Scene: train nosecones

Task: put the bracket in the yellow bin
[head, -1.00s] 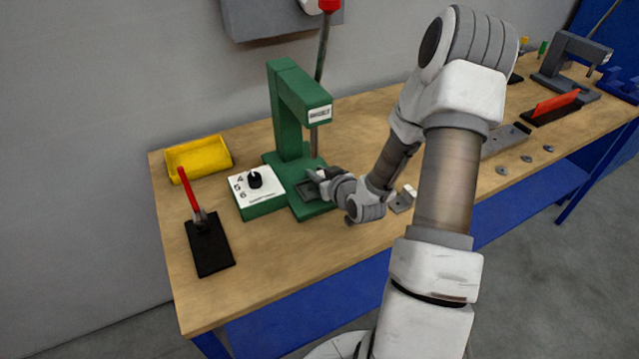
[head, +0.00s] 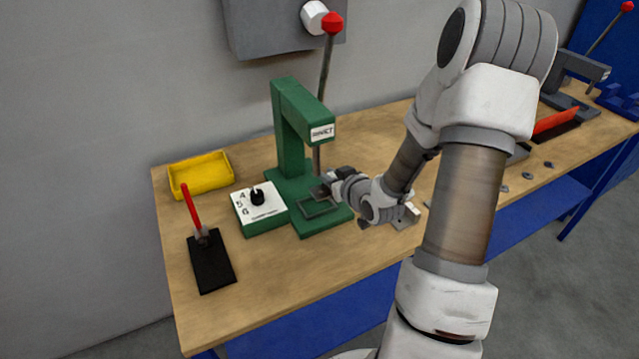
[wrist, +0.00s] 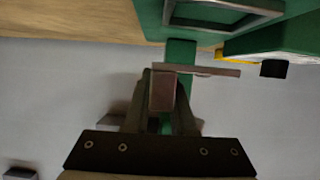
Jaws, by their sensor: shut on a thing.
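The bracket (wrist: 163,92) is a brownish-grey metal piece with a flat plate and a leg at an angle to it. My gripper (wrist: 165,85) is shut on its leg in the wrist view, and the plate sticks out to the right. The yellow bin (head: 205,188) stands at the back left of the bench, well left of my gripper. Its visible inside looks empty.
The green press (head: 288,125) with a red-knobbed lever stands between my gripper and the bin. A red-handled clamp on a black plate (head: 210,262) is at the front left. Bare bench lies around the bin.

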